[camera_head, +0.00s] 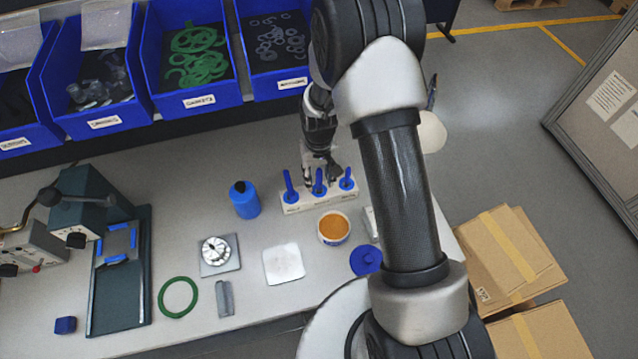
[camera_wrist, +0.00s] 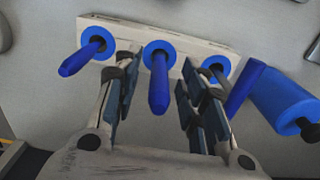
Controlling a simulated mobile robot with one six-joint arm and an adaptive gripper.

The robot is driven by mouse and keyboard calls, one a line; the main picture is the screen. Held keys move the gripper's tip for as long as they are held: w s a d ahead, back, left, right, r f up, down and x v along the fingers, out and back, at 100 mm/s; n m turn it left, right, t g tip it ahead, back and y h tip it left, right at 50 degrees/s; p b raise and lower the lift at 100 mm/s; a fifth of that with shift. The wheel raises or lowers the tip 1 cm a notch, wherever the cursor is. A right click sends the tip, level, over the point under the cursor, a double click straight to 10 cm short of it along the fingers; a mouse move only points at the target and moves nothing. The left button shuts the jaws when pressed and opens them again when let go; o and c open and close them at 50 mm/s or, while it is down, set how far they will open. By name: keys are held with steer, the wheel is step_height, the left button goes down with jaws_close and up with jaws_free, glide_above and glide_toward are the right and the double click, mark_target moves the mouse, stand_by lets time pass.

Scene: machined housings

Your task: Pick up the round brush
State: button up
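A pale rack (camera_head: 292,208) holds three upright tools with blue handles and round blue collars. It also shows in the wrist view (camera_wrist: 200,40). The handles are the left (camera_head: 289,185), the middle (camera_head: 319,182) and the right (camera_head: 347,180). Their lower ends are hidden in the rack and its labels are too small to read, so I cannot tell which is the round brush. My gripper (camera_wrist: 158,78) is open over the rack, its fingers on either side of the middle handle (camera_wrist: 158,85), with visible gaps. In the head view my gripper (camera_head: 320,168) is behind the rack.
A blue bottle (camera_head: 245,200) stands left of the rack; it is at the right in the wrist view (camera_wrist: 280,98). An orange-filled tub (camera_head: 333,228) and a blue lid (camera_head: 366,260) are in front. Blue bins (camera_head: 200,98) line the back.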

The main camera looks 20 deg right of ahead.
steer(key=shift+f, duration=0.45)
jaws_close()
